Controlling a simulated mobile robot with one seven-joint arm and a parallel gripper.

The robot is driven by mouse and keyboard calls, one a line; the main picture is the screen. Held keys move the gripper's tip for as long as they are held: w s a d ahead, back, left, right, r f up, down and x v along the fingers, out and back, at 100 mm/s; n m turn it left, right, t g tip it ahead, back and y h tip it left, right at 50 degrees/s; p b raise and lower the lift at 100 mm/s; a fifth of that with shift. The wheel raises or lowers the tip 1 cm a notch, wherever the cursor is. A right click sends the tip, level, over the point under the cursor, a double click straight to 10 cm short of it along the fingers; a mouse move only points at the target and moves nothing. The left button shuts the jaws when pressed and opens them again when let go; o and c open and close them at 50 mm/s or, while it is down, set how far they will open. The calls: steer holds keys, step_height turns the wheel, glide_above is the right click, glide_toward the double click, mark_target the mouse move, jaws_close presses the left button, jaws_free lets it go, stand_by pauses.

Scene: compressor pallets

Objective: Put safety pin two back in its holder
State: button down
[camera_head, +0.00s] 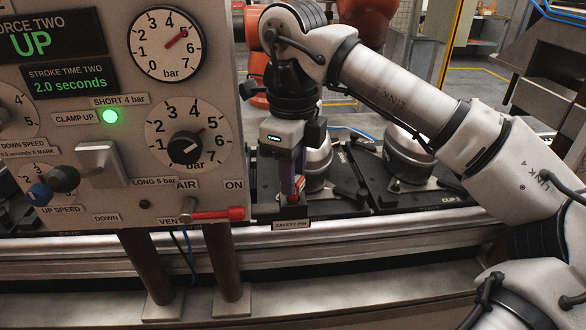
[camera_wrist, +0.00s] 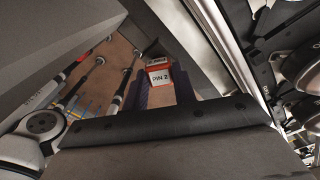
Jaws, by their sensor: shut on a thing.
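Safety pin two shows in the wrist view as a red-orange block with a white "PIN 2" label (camera_wrist: 160,77). My gripper (camera_wrist: 160,84) is shut on it, with one purple-dark finger on each side.
A control panel (camera_head: 120,180) with gauges, a lit green lamp and a red-handled air valve (camera_head: 216,214) stands close left of my gripper. Dark pallets carrying silver compressors (camera_head: 408,150) sit behind and to the right. A rail (camera_head: 400,235) runs along the front.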

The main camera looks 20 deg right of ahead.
steer(key=shift+f+b, duration=0.7)
steer(key=shift+f, duration=0.35)
steer(key=c, duration=1.1)
jaws_free()
steer(key=shift+o, duration=0.2)
steer(key=shift+r, duration=0.15)
step_height(320, 180, up, 14)
steer(key=p, duration=1)
steer(key=shift+f, duration=0.25)
